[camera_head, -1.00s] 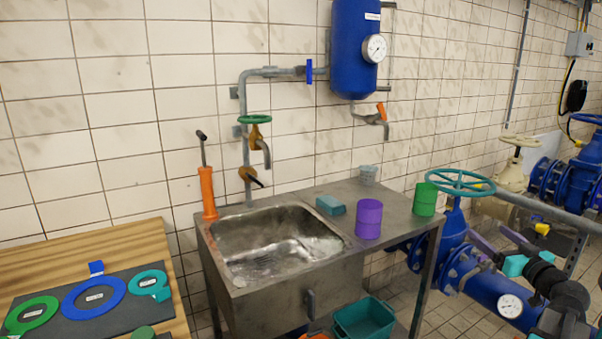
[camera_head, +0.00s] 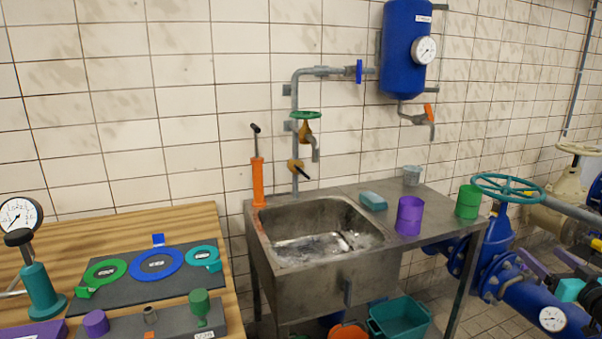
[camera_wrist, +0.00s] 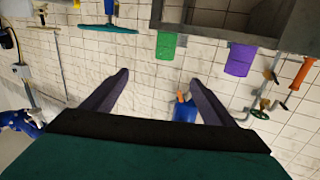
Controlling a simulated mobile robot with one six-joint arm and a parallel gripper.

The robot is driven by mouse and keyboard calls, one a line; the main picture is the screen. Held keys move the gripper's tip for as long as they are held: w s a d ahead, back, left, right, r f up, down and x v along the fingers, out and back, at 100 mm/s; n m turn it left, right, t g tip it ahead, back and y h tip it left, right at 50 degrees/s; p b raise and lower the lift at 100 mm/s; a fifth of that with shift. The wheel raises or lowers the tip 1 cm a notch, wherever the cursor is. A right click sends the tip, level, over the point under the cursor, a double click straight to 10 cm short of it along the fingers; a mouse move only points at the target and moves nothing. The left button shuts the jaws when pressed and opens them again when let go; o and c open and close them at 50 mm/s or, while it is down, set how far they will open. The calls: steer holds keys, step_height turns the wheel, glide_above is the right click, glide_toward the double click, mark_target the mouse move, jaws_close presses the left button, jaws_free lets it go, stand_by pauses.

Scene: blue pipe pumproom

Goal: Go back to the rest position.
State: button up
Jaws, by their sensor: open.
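My gripper (camera_wrist: 160,98) shows in the wrist view with its two dark fingers spread apart and nothing between them. The wrist view is upside down and looks toward the tiled wall, with the green cup (camera_wrist: 167,46) and the purple cup (camera_wrist: 240,58) near the top. In the head view, part of my gripper (camera_head: 580,280) shows at the right edge, over the blue pipe. It is apart from the purple cup (camera_head: 409,216) and green cup (camera_head: 468,202) on the steel counter.
The sink (camera_head: 318,228) stands in the middle. A blue pipe with a teal handwheel (camera_head: 508,188) and gauge (camera_head: 552,318) is at the right, close to my arm. A wooden table (camera_head: 205,222) with coloured rings and tools is at the left. A teal crate (camera_head: 402,318) stands below the counter.

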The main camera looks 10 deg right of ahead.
steer(key=w+a+f+g+y+p, duration=0.2)
steer(key=w+a+f+g+y, duration=0.15)
steer(key=a+f, duration=1)
steer(key=w+a+f+g+y+p, duration=0.25)
steer(key=w+a+f+g, duration=0.2)
steer(key=a+f, duration=0.9)
steer(key=s+a+f+g+y+p, duration=0.1)
steer(key=s+a+f+g, duration=0.25)
steer(key=a+f, duration=0.4)
steer(key=s+a+f+g+y+p, duration=0.1)
steer(key=s+a+f+g, duration=0.25)
steer(key=a+f, duration=0.45)
steer(key=s+a+f+g+h+p, duration=0.2)
steer(key=s+a+f+g+h, duration=0.1)
steer(key=s, duration=1)
steer(key=s+a+f+n+g+h+p, duration=0.1)
steer(key=s+a+f+g, duration=0.3)
steer(key=s, duration=1)
steer(key=a+f+h, duration=0.1)
steer(key=a+f, duration=0.2)
steer(key=a, duration=0.1)
steer(key=shift+s+a+f+n+g+h+p, duration=0.2)
steer(key=shift+n+g+h+p, duration=0.1)
steer(key=shift+g+h+p, duration=0.1)
steer(key=shift+w, duration=0.1)
